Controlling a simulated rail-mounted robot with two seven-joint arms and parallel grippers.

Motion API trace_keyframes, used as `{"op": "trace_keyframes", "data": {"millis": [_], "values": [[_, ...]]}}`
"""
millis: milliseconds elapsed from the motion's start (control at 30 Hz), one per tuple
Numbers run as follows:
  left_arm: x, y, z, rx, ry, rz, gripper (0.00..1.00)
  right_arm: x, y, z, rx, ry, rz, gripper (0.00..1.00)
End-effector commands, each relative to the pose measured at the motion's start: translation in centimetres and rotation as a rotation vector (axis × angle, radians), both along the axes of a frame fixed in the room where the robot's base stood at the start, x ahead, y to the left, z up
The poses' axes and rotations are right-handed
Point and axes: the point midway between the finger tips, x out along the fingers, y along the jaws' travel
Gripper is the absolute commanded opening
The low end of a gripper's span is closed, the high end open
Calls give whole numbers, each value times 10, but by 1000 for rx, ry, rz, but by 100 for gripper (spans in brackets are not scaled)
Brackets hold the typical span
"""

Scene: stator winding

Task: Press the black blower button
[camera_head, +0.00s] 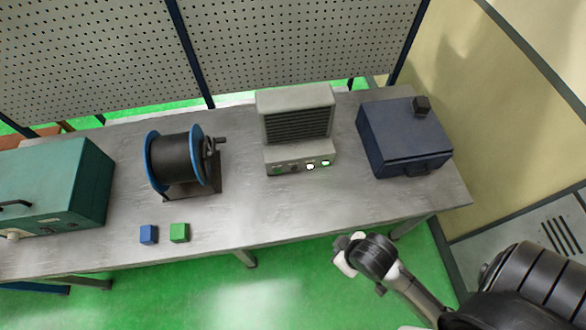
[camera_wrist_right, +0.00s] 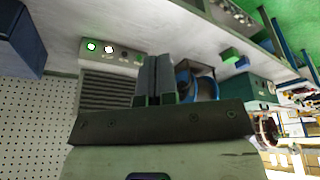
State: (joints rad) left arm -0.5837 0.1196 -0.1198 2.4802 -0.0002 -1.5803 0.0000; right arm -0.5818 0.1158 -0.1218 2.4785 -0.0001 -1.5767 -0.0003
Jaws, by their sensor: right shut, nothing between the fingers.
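The blower (camera_head: 297,112) is a grey box with a dark louvred front, standing at the back middle of the workbench. The panel also shows upside down in the right wrist view (camera_wrist_right: 115,52), left of the fingers. My right gripper (camera_head: 345,256) is off the bench's front edge, below and right of the blower, apart from the panel. Its fingers (camera_wrist_right: 153,80) are shut with nothing between them. My left gripper is not in view.
A dark blue box (camera_head: 400,140) stands right of the blower. A black spool with blue rims (camera_head: 177,165) and a teal machine (camera_head: 60,185) stand left. Blue (camera_head: 148,234) and green (camera_head: 179,232) cubes lie near the front edge. The bench (camera_head: 290,205) before the blower is clear.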

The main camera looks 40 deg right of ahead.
Motion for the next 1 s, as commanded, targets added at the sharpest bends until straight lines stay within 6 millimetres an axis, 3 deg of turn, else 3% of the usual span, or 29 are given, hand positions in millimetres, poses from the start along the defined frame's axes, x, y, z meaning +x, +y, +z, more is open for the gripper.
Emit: {"op": "trace_keyframes", "data": {"millis": [167, 267, 400, 600, 800, 1000], "values": [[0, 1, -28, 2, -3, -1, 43, 28, -3, -38, -52, -81, 61, 0], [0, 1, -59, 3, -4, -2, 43, 63, -6, -80, -119, -184, 143, 0], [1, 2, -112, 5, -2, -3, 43, 125, -14, -146, -252, -375, 311, 0], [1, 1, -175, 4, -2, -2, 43, 199, -35, -219, -443, -612, 576, 0], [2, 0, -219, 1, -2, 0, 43, 245, -62, -268, -589, -756, 805, 0], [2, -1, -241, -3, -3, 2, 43, 267, -84, -291, -666, -820, 946, 0]]}}
